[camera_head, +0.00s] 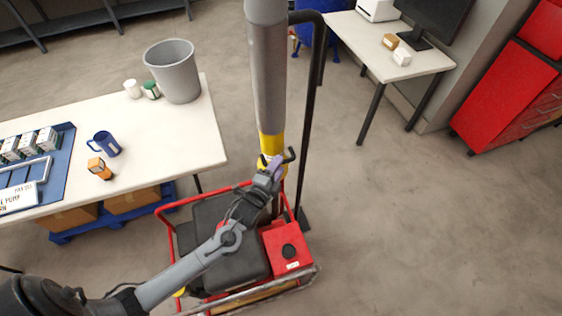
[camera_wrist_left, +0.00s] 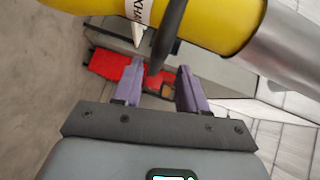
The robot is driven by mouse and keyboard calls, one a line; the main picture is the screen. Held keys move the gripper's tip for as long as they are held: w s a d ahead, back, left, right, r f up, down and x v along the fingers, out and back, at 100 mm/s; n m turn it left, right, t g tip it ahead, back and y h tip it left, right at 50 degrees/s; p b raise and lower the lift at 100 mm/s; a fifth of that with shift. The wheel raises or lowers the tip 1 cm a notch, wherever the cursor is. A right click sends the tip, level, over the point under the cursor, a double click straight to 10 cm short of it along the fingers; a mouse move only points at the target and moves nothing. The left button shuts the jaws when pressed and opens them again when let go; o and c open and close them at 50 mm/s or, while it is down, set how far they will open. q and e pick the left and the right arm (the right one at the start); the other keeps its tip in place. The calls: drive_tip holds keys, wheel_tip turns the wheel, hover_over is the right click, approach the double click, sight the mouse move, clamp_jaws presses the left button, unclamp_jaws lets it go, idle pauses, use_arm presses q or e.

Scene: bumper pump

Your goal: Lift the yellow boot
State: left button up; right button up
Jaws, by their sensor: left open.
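The yellow boot (camera_head: 271,143) is the yellow lower end of the thick grey tube hanging in the middle of the head view. The boot (camera_wrist_left: 215,28) fills the top of the left wrist view, with a white lettered label and a dark bar (camera_wrist_left: 170,38) crossing in front of it. My left gripper (camera_head: 277,160) is at the boot's lower end. Its purple fingers (camera_wrist_left: 160,72) are open, and the bar's end shows between them. I cannot tell whether they touch it. The boot's underside is hidden behind the gripper in the head view. My right gripper is not in view.
Below stands a red-framed machine (camera_head: 292,250) with a dark top. A black post (camera_head: 311,120) rises close to the right of the tube. A white table (camera_head: 160,135) with a grey bin (camera_head: 173,72) and a blue mug (camera_head: 106,143) is at left. Floor at right is clear.

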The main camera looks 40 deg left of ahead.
use_arm(q)
drive_tip(key=s+d+r, duration=0.1)
drive_tip(key=s, duration=0.6)
drive_tip(key=shift+r, duration=0.1)
drive_tip(key=s+d+f+n+g+h, duration=0.1)
drive_tip(key=s+d+n+g, duration=0.2)
drive_tip(key=s+n+g, duration=0.5)
drive_tip(key=s+d+f+n+g+h, duration=0.15)
drive_tip(key=s+d+n+g, duration=0.3)
drive_tip(key=s, duration=0.75)
wheel_tip(320, 180, up, 17)
drive_tip(key=p, duration=1.7)
drive_tip(key=shift+s+a, duration=0.2)
drive_tip(key=shift+a, duration=0.1)
